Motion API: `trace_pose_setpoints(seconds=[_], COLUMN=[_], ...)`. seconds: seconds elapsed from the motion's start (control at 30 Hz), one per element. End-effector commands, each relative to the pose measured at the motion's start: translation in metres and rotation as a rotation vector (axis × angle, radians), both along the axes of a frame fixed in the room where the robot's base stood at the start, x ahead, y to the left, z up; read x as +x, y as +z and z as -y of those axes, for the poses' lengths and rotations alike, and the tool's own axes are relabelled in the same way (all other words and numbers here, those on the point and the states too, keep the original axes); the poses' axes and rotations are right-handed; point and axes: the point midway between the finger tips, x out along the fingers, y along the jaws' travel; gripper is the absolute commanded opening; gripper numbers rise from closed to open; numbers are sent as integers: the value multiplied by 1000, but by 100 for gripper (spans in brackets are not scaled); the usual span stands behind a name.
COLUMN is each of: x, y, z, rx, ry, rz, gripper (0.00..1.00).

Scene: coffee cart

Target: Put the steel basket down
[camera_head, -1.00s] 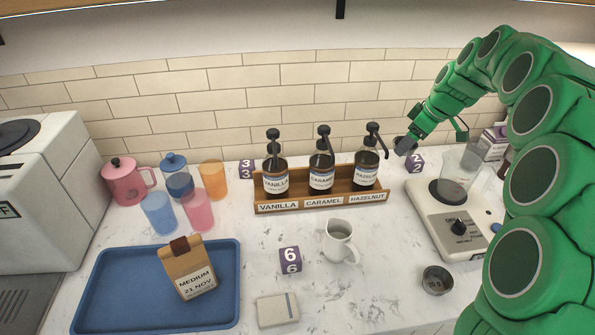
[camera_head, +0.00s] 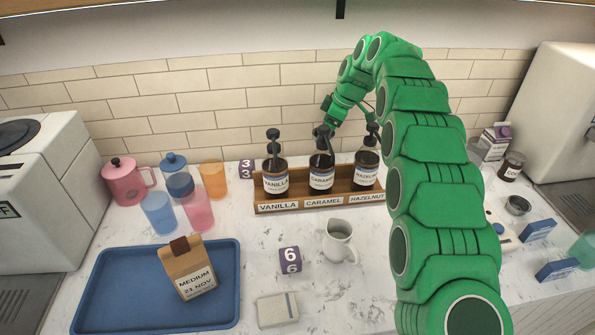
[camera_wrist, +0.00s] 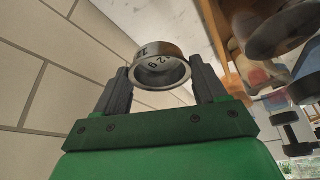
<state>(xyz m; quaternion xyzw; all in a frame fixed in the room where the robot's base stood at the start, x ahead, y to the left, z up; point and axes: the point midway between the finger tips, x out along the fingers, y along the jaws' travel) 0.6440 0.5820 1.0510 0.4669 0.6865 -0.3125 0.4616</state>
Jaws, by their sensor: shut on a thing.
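In the wrist view my gripper (camera_wrist: 162,78) is shut on a small round steel basket (camera_wrist: 160,58), a shallow ring with dark marking on its inside that I cannot read for certain. The basket sits between the two fingertips, off the counter. In the head view my gripper (camera_head: 323,130) is at the pump top of the caramel bottle (camera_head: 321,172), seemingly behind it, towards the tiled wall. The held basket cannot be made out there. Another small steel basket (camera_head: 518,205) stands on the counter at the right.
A wooden rack (camera_head: 320,201) holds the vanilla (camera_head: 275,176), caramel and hazelnut (camera_head: 366,171) bottles close to my gripper. A white jug (camera_head: 339,241), a purple 6 block (camera_head: 289,259) and a blue tray (camera_head: 110,290) stand in front. My arm hides much of the right side.

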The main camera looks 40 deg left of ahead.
Motion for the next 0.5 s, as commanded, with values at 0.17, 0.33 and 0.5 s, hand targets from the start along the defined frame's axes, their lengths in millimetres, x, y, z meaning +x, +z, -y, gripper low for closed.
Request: trace_pose_setpoints(seconds=[0.17, 0.33, 0.5], x=[-34, -51, -55], y=[-7, -11, -21], z=[-38, -54, -56], rx=[2, 3, 1], ry=[85, 123, 129], rz=[-2, -3, -7], gripper=[37, 37, 37])
